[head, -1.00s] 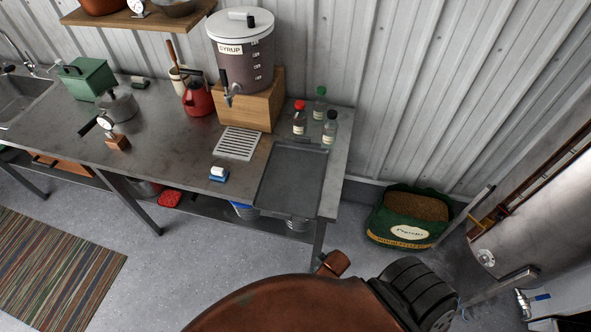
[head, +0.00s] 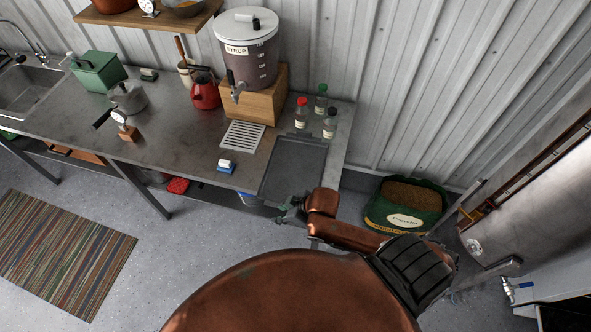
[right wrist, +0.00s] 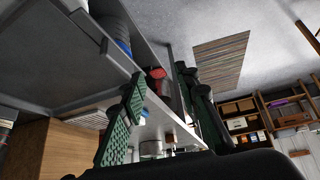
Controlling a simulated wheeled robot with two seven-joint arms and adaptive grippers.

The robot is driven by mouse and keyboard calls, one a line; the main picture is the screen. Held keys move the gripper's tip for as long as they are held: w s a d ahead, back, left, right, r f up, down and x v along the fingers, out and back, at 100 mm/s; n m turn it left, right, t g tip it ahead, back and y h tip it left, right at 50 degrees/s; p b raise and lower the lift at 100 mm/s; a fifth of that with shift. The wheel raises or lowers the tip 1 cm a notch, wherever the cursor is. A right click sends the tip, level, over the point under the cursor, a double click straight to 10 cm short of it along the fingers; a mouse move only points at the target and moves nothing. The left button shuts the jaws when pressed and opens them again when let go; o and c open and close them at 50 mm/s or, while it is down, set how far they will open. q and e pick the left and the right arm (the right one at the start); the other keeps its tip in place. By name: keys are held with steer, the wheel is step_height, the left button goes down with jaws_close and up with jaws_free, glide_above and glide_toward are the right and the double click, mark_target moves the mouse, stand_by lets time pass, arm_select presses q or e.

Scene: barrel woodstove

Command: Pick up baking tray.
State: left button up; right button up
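The baking tray (head: 293,168) is a flat dark grey rectangle with a thin rim. It lies on the right end of the metal table, its near edge at the table's front. It also shows at the upper left of the right wrist view (right wrist: 55,50). My right gripper (head: 287,209) is at the tray's near edge, low at the table front. In the right wrist view its green-padded fingers (right wrist: 160,80) are apart, with nothing seen held between them. Whether they touch the tray I cannot tell. My left gripper is not in view.
Small bottles (head: 329,122) stand just behind the tray. A white grate (head: 243,136) and a blue-and-white brush (head: 226,165) lie to its left. A syrup dispenser (head: 248,62) sits on a wooden box. A green sack (head: 405,205) stands on the floor at right.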

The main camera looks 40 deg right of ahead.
steer(key=d+g, duration=0.1)
steer(key=d, duration=0.1)
steer(key=w+d+r+n, duration=0.1)
steer(key=d, duration=0.1)
steer(key=d+g, duration=0.1)
steer(key=d, duration=0.1)
steer(key=shift+w+d+r+n+g, duration=0.25)
steer(key=shift+w+d+n+g, duration=0.05)
steer(key=shift+w+d+n, duration=0.1)
steer(key=p+x, duration=0.1)
steer(key=x, duration=0.6)
steer(key=shift+w+a, duration=0.2)
steer(key=shift+w, duration=0.05)
steer(key=shift+c, duration=0.4)
jaws_close()
